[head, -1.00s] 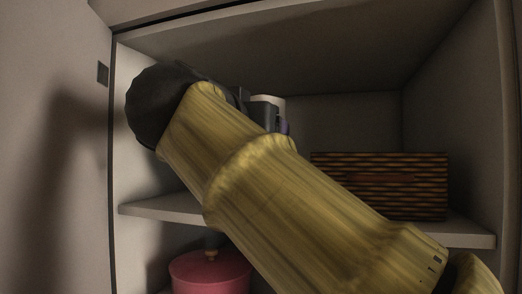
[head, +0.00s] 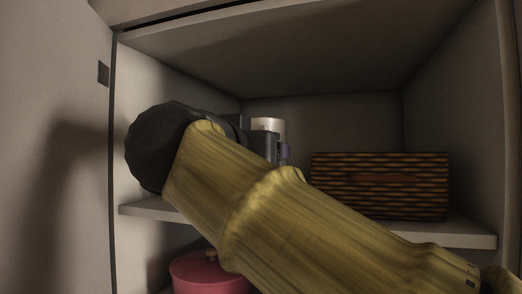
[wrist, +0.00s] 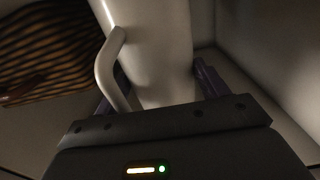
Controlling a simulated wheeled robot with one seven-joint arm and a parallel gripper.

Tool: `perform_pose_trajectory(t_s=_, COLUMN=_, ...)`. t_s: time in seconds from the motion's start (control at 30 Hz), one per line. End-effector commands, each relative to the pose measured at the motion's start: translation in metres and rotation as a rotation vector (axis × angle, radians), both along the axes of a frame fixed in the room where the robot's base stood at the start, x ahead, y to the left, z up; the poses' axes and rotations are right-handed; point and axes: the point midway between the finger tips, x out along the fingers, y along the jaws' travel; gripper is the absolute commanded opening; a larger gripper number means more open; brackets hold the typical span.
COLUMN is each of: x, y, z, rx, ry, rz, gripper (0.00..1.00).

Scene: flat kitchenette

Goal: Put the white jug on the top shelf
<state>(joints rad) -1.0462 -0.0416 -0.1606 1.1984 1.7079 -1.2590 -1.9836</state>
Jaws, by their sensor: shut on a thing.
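The white jug (wrist: 160,50) fills the middle of the wrist view, its curved handle on the left side. My gripper (wrist: 155,92) is shut on it, with a dark finger on each side of the jug. In the head view only the top of the jug (head: 268,127) shows behind my gripper (head: 278,150), which is inside the cabinet over the upper shelf (head: 466,232). My arm hides most of the jug there, and I cannot tell whether its base touches the shelf.
A brown woven basket (head: 380,186) stands on the same shelf to the right. A red pot (head: 205,273) with a lid stands on the shelf below. The cabinet's left wall is close to my arm; the shelf's back wall lies behind the jug.

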Motion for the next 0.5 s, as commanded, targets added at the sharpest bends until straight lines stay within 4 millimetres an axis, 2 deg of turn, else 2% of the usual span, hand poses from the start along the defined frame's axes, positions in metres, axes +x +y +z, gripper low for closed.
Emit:
perform_pose_trajectory(t_s=0.17, x=-0.0002, y=-0.0007, z=-0.0029, rx=0.0, ry=-0.002, rz=-0.001, gripper=0.33)
perform_pose_trajectory(t_s=0.2, x=0.0001, y=-0.0002, z=-0.0031, rx=0.0, ry=0.0, rz=-0.001, gripper=0.81)
perform_pose_trajectory(t_s=0.27, x=0.0002, y=-0.0001, z=-0.003, rx=0.0, ry=0.0, rz=-0.001, gripper=0.93)
perform_pose_trajectory(t_s=0.5, x=0.0001, y=0.0, z=-0.0029, rx=0.0, ry=0.0, rz=0.0, gripper=0.95)
